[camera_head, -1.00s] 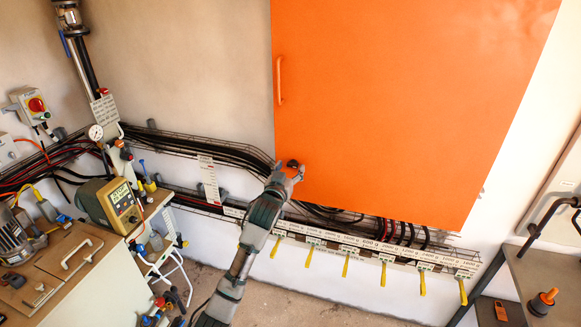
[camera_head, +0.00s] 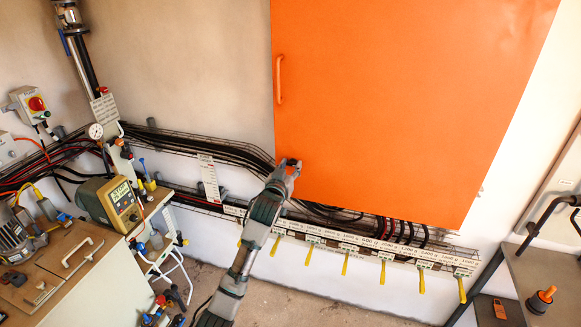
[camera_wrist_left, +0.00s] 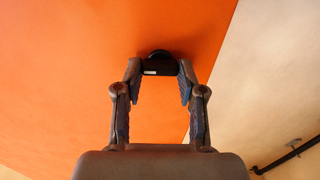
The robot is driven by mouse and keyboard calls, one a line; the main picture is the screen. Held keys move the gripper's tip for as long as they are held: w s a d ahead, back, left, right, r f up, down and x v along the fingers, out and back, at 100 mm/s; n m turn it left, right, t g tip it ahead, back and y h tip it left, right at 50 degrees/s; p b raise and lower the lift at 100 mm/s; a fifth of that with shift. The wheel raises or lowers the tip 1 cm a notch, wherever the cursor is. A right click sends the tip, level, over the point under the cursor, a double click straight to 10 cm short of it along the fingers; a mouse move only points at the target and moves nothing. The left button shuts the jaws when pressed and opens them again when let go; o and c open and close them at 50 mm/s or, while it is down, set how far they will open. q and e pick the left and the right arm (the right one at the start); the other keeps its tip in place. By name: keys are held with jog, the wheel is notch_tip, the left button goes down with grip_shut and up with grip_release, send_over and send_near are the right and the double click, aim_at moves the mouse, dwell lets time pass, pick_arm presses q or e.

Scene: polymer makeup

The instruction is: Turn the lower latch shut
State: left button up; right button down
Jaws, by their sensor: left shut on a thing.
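The orange cabinet door (camera_head: 400,100) fills the upper middle of the head view and looks closed. The lower latch (camera_wrist_left: 159,65) is a small black knob near the door's lower left corner. In the left wrist view it sits between the fingertips of my left gripper (camera_wrist_left: 158,74), which is shut on it. In the head view my left gripper (camera_head: 287,170) reaches the door's lower left corner and hides the latch. The latch's exact turn angle cannot be told. My right gripper is not in view.
An orange handle (camera_head: 280,80) stands out from the door's left edge above my gripper. Cables (camera_head: 200,146) run along the wall, with yellow-handled valves (camera_head: 345,262) below the door. A workbench (camera_head: 75,262) with instruments stands at the left, a shelf (camera_head: 545,272) at the right.

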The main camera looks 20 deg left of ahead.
pick_arm(q)
jog(key=n+p, duration=0.4)
jog(key=n, duration=0.1)
jog(key=shift+r+n, duration=0.15)
jog(key=shift+n, duration=0.15)
jog(key=n+p, duration=0.2)
jog(key=shift+a+n, duration=0.1)
jog(key=shift+n, duration=0.3)
jog(key=n+p, duration=0.3)
jog(key=n, duration=0.1)
jog(key=n+p, duration=0.1)
jog(key=n, duration=0.1)
jog(key=shift+f, duration=0.25)
jog(key=shift+f+n, duration=0.2)
jog(key=shift+n, duration=1.3)
jog(key=shift+f, duration=0.1)
jog(key=o, duration=1.1)
jog(key=shift+a, duration=0.1)
jog(key=shift+o, duration=0.2)
